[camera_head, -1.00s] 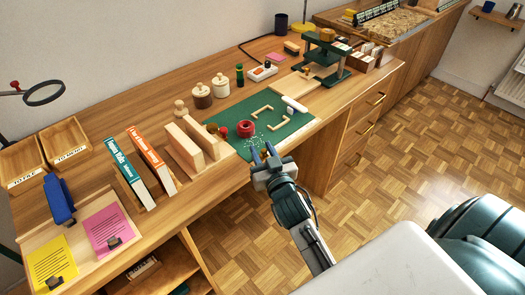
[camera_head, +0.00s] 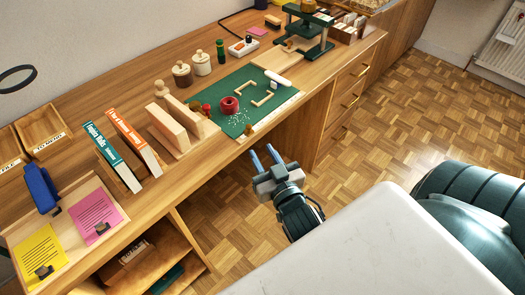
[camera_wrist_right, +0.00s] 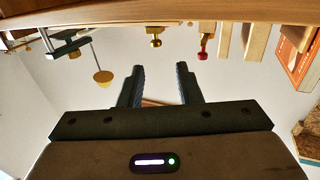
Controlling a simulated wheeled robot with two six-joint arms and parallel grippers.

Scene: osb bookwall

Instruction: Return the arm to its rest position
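My right gripper (camera_head: 263,153) is in front of the workbench's front edge, over the floor as seen in the head view. Its two blue-grey fingers stand apart with nothing between them. The right wrist view shows the same open fingers (camera_wrist_right: 157,82) with an empty gap. The arm behind it is bent back towards my white base. My left gripper is not in view.
Parquet floor (camera_head: 360,125) is clear to the right.

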